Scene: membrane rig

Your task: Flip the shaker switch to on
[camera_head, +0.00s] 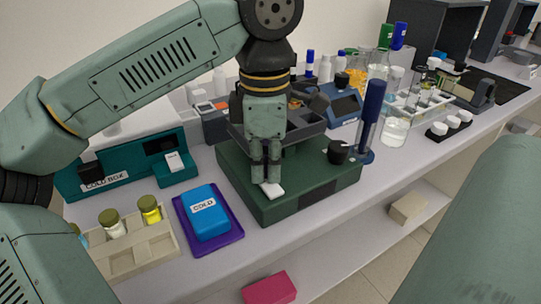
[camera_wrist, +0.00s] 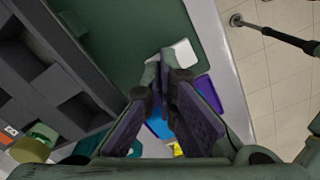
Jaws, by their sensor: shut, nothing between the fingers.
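The shaker (camera_head: 318,190) is a dark green box with a raised grey tray on top, standing on the bench in the middle of the head view. Its white switch (camera_head: 273,190) is on the green top near the front left edge. My gripper (camera_head: 266,180) points down over the switch, with its fingers together and empty. In the wrist view, the fingertips (camera_wrist: 166,62) are right beside the white switch (camera_wrist: 186,54) and partly cover it. I cannot tell whether they touch it, nor which way the switch is tipped.
A blue cold pack (camera_head: 208,218) on a purple tray lies left of the shaker. A wooden vial rack (camera_head: 150,250) and a teal cold box (camera_head: 120,178) are further left. A black knob (camera_head: 338,152) and a tall blue-capped tube (camera_head: 371,115) stand at the right.

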